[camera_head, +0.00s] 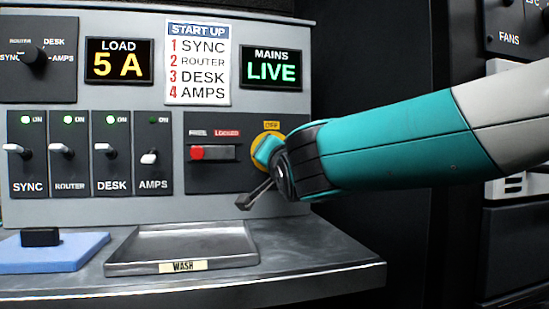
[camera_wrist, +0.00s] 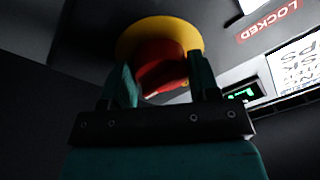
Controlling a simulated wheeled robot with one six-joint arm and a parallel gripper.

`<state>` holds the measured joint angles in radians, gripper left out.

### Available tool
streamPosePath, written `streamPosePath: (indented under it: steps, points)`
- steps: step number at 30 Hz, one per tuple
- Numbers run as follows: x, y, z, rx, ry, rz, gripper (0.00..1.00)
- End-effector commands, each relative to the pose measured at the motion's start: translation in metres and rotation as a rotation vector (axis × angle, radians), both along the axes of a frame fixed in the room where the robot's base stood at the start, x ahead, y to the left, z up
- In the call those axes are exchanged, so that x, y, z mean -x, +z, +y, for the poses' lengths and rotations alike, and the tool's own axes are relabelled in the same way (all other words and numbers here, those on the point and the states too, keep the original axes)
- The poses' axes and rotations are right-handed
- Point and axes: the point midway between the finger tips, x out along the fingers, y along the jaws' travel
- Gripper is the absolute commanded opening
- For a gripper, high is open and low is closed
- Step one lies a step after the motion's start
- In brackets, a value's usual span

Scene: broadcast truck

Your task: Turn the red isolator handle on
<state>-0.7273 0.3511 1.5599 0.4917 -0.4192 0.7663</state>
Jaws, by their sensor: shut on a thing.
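The red isolator handle (camera_wrist: 160,66) sits on a round yellow plate (camera_wrist: 130,38) in the wrist view. My gripper (camera_wrist: 163,82) is shut on the handle, with one finger on each side of it. In the head view my gripper (camera_head: 268,150) covers the handle, and only part of the yellow plate (camera_head: 284,140) shows around it. An OFF label (camera_head: 271,125) is at the top of the plate. The mains display (camera_head: 271,69) reads LIVE. How far the handle is turned I cannot tell.
Left of the isolator is a red slider (camera_head: 198,153) beside a LOCKED label. Several breaker switches (camera_head: 103,147) stand further left; the AMPS lamp looks dimmer than the others. Below are a metal WASH tray (camera_head: 180,238) and a blue pad (camera_head: 80,250) with a black block (camera_head: 40,237).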

Motion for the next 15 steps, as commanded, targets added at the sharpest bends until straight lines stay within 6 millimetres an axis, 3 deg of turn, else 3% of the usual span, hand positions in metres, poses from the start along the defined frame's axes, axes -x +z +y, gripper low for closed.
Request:
streamPosePath:
  steps: [5, 6, 8, 15]
  points:
    - [-0.0001, 0.0008, 0.0, -0.002, 0.0, -0.001, 0.32]
    - [-0.0002, 0.0008, -0.0001, -0.002, 0.0, -0.001, 0.65]
    - [-0.0002, 0.0008, -0.0001, -0.002, 0.0, -0.001, 0.78]
    - [-0.0001, 0.0004, -0.0001, 0.0, 0.0, -0.001, 0.81]
